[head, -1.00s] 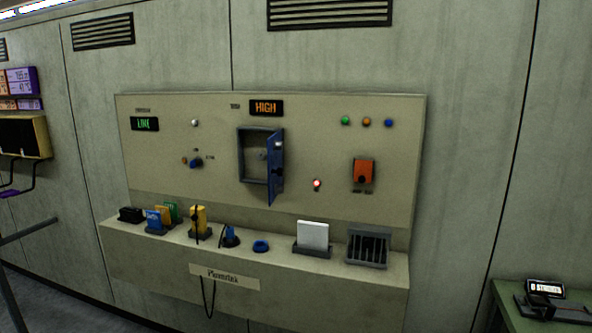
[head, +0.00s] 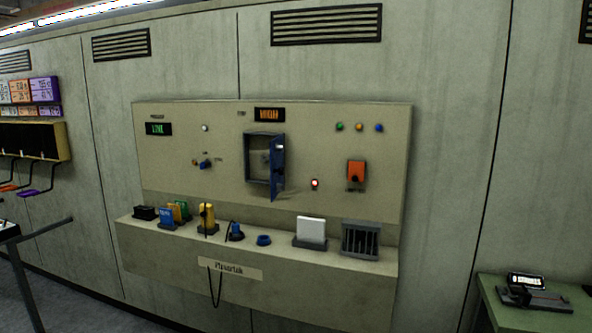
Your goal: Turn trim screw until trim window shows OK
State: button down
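The trim window (head: 269,115) is a small dark display with orange letters at the top of the beige panel (head: 330,205). Its letters are too blurred to read. Below it is a recessed grey box (head: 257,180) with its blue door (head: 277,168) swung open to the right. A small pale round part shows dimly inside the box; I cannot tell for certain that it is the trim screw. My gripper is not in view.
A ledge (head: 150,242) under the panel holds several items, including a yellow device (head: 207,216), a white card block (head: 311,230) and a slotted grey bin (head: 360,240). A green table (head: 490,297) stands at right, a rail (head: 40,232) at left.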

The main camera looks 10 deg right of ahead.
aim_at(264, 158)
jog(key=u, duration=0.15)
jog(key=i, duration=0.9)
jog(key=z, duration=0.05)
